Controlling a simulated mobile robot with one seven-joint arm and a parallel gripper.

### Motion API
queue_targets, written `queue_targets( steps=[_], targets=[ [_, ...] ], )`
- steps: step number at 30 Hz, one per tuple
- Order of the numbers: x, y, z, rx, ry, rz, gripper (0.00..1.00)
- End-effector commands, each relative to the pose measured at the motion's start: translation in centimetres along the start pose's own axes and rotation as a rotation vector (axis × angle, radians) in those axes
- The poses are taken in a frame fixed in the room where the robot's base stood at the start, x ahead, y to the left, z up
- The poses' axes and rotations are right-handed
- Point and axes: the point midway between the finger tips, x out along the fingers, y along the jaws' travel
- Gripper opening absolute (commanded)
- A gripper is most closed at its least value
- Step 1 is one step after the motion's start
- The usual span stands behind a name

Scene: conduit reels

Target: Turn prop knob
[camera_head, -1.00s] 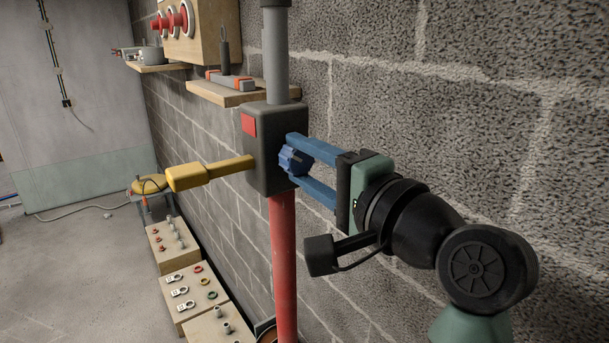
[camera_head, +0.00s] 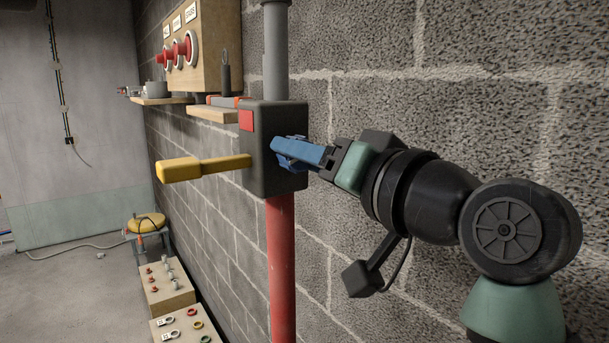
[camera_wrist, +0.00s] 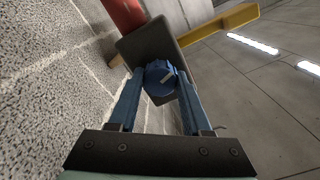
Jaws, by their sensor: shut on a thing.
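The prop knob (camera_wrist: 161,78) is blue and ribbed with a pale mark on its face, and it sits on the side of a dark grey box (camera_head: 262,178). In the head view it is mostly hidden behind the fingers. My gripper (camera_head: 290,151) comes from the right and is shut on the knob. In the wrist view the blue fingers of my gripper (camera_wrist: 158,92) lie on either side of the knob. The box has a red square on its front and a yellow handle (camera_head: 200,168) sticking out to the left.
The box sits between a red post (camera_head: 281,265) and a grey tube (camera_head: 276,60) beside a block wall. A wooden shelf (camera_head: 213,113) and a panel with red buttons (camera_head: 205,45) are behind.

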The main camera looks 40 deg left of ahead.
Motion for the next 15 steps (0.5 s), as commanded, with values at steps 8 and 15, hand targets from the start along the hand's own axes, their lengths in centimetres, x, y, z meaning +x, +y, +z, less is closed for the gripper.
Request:
queue_targets(
  steps=[8,15],
  targets=[
    [0.00,0.27,0.38,-0.263,-0.003,0.001,0.00],
    [0.01,0.27,0.34,-0.479,-0.004,0.001,0.00]
  ],
)
